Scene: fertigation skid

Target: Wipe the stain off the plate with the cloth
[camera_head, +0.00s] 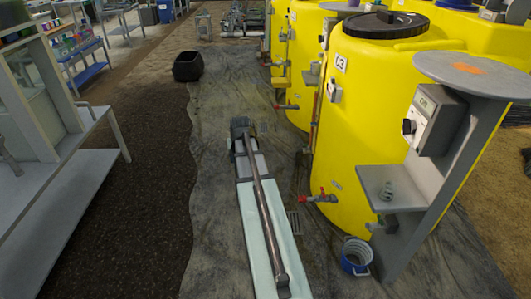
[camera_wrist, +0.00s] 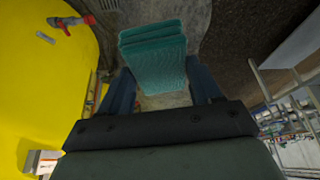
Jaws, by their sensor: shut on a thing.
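The plate (camera_head: 435,66) is a grey round disc on top of a grey post at the right of the head view. An orange stain (camera_head: 467,69) lies near its middle. My gripper (camera_wrist: 160,78) shows in the wrist view, with its two dark fingers on either side of a folded teal cloth (camera_wrist: 153,50). It is shut on the cloth and holds it above the ground, away from the plate. I cannot make out the gripper or the cloth in the head view. The plate is not in the wrist view.
Yellow tanks (camera_head: 375,110) stand behind and left of the post. The post carries a control box (camera_head: 436,122) and a small shelf (camera_head: 408,190). A blue bucket (camera_head: 356,256) stands at its foot. A grey bench (camera_head: 55,215) is at the left. The air above the plate is clear.

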